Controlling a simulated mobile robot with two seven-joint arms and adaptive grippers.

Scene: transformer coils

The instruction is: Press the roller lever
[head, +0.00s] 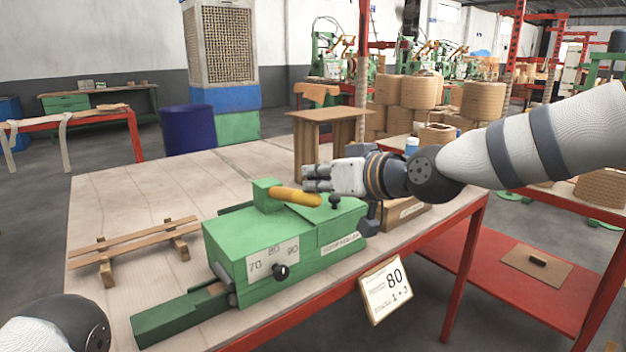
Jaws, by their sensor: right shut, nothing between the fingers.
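A green machine (280,240) with a number plate reading 70, 80, 90 sits on the wooden table near its front edge. A yellow-orange lever (296,196) lies on top of it, pointing right. My right gripper (308,179) comes in from the right and is shut and empty, its fingertips just above the lever in the picture. I cannot tell whether they touch it. A small black knob (335,200) stands on the machine below the gripper. A rounded part of my left arm shows at the lower left; its gripper is out of view.
A wooden rack (135,248) lies to the left. A wooden stand (328,135) is at the far edge. A sign reading 80 (386,290) hangs at the front edge. A blue barrel (188,130) is behind.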

